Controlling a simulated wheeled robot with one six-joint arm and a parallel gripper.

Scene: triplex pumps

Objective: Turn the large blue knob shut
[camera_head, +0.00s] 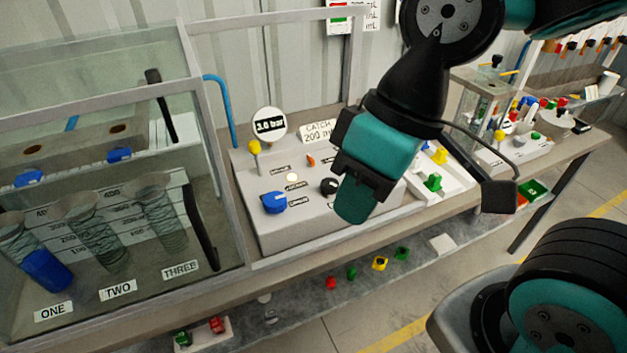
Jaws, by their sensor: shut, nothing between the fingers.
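The large blue knob (274,202) sits on the front left of the sloped top of a grey control box (300,228). A label lies to its right. My gripper (356,203) is to the right of the knob, in front of the box's right part, and apart from the knob. It is shut and empty. My arm and gripper hide the right part of the box.
A round gauge (269,125) reading "3.0 bar" stands behind. A clear-walled tank (120,200) with labelled cylinders stands left. A white tray (455,188) is right.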

